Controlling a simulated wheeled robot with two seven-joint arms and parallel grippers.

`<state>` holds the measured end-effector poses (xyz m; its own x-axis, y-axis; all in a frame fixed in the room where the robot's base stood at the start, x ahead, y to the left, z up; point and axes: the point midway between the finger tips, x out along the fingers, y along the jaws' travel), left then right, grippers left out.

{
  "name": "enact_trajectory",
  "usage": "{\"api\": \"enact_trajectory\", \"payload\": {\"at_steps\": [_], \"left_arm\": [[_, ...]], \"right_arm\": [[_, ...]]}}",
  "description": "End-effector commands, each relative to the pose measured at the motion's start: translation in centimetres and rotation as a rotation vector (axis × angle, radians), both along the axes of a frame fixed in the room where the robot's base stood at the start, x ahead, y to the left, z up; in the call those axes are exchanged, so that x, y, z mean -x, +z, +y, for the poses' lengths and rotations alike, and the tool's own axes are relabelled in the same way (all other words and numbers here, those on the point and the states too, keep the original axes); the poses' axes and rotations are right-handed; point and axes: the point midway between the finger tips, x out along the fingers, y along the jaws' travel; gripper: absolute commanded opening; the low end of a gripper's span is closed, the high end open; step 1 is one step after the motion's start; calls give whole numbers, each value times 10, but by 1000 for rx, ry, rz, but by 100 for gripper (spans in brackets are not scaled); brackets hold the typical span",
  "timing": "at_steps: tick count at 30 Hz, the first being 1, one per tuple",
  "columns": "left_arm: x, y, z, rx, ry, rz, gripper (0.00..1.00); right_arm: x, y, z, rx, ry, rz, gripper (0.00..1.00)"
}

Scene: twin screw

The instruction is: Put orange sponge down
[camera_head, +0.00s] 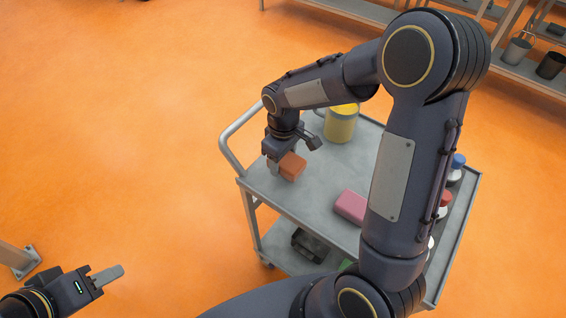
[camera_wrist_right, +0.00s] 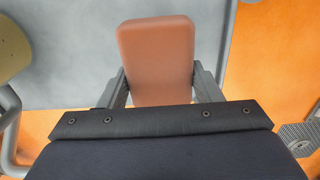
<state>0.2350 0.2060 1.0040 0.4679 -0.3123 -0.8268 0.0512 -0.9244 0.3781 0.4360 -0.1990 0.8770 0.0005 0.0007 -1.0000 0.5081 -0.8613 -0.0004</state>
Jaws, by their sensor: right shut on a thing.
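The orange sponge (camera_head: 292,167) is a small block over the left part of the grey cart's top (camera_head: 280,197). My right gripper (camera_head: 282,160) is shut on it; in the right wrist view the sponge (camera_wrist_right: 157,60) sits between the two fingers (camera_wrist_right: 161,82). The grey cart top shows behind it there. I cannot tell whether the sponge touches the cart top or hangs just above it. My left gripper (camera_head: 108,275) is at the lower left, over the floor and away from the cart; its opening cannot be made out.
A yellow mug-like container (camera_head: 341,126) stands behind the sponge. A pink block (camera_head: 351,206) lies to its right. Bottles with blue (camera_head: 459,160) and red (camera_head: 445,199) caps stand at the right edge, partly behind my right arm. The cart handle (camera_head: 226,142) rises at the left.

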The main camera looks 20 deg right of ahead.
Motion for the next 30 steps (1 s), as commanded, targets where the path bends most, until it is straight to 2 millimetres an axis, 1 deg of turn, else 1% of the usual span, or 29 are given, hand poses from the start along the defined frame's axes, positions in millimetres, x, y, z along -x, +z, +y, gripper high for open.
{"api": "enact_trajectory", "payload": {"at_steps": [5, 9, 11, 19, 23, 24, 29, 30], "left_arm": [[0, 1, 0, 0, 0, 0, 36], [0, 0, 0, 0, 0, 0, 36], [0, 0, 0, 0, 0, 0, 36], [0, 0, 0, 0, 0, 0, 36], [0, -4, 0, 0, 0, 0, 36], [0, -4, 0, 0, 0, 0, 36], [0, -3, 0, 0, 0, 0, 36], [0, -3, 0, 0, 0, 0, 36]], "right_arm": [[-10, -13, -4, 0, -3, 2, 37], [-8, -34, -3, 0, -1, 2, 37], [-8, -39, -3, -1, -1, 2, 37], [-9, -41, -3, -1, -1, -2, 37], [-8, -45, -3, -1, -1, -2, 37], [-8, -45, -3, -1, -1, -2, 60], [-8, -44, -3, -1, -1, -1, 80], [-8, -44, -3, -1, -1, -1, 80]]}}
